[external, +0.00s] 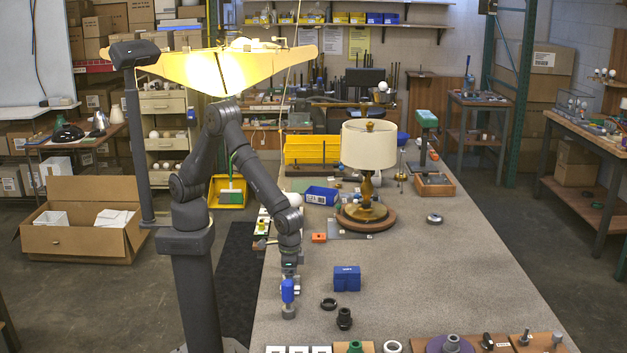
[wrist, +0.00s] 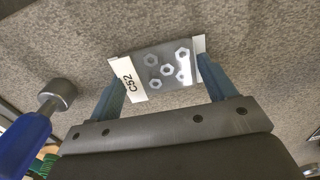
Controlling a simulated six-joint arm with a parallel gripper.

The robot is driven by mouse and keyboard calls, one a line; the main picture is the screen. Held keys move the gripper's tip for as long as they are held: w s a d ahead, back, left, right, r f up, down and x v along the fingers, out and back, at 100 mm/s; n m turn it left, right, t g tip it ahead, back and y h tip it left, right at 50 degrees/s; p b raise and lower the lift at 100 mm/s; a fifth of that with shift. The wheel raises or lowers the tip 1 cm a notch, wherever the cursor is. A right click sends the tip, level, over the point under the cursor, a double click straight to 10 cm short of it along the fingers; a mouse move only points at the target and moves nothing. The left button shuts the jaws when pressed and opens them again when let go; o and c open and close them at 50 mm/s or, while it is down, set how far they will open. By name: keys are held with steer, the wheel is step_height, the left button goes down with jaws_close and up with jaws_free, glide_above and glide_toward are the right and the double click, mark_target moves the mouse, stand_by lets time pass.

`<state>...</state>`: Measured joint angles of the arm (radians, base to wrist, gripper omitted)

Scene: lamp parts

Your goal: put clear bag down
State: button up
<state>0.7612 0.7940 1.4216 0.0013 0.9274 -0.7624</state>
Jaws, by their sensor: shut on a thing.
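The clear bag (wrist: 168,64) holds several hex nuts and has a white label reading C52. It is between the two blue-grey fingers of my gripper (wrist: 160,80) in the wrist view, and my gripper is shut on it. Grey speckled worktop (external: 440,250) shows around the bag. I cannot tell whether the bag touches the worktop. In the external view my gripper (external: 290,278) points down low over the worktop's near left part, and the bag cannot be made out there.
A blue-handled tool with a grey end (external: 288,292) is close by my gripper. A blue box (external: 346,279), a black ring (external: 328,304) and a black fitting (external: 344,319) are to the right. A lamp (external: 368,165) stands farther back. The right of the worktop is mostly clear.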

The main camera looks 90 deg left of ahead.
steer(key=shift+f, duration=0.15)
steer(key=o, duration=1)
step_height(320, 180, up, 12)
steer(key=shift+r, duration=0.2)
step_height(320, 180, down, 12)
steer(key=shift+r, duration=1.85)
